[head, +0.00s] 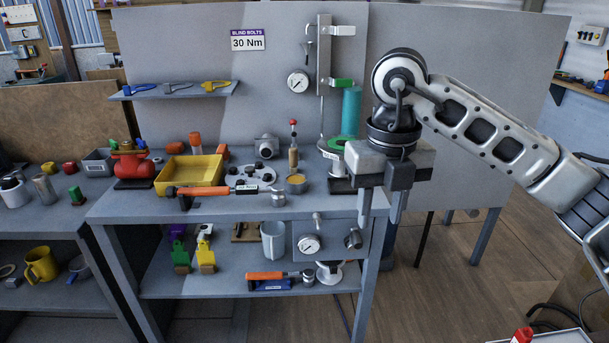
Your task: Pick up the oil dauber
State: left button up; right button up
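A slim upright tool with a red tip, a dark stem and a tan lower part stands near the back of the bench top; it looks like the oil dauber (293,157). Just in front of it is a small metal cup (297,187) with amber contents; I cannot tell whether the tool touches it. My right gripper (381,206) points down in front of the bench's right end, to the right of the dauber and well apart from it. Its two fingers are spread with nothing between them. My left gripper is not in view.

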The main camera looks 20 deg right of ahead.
aim_at(293, 150)
jog(key=z, duration=0.75)
jog(key=i, duration=1.3)
jog(key=u, duration=1)
jog(key=i, duration=0.3)
jog(key=u, duration=0.25)
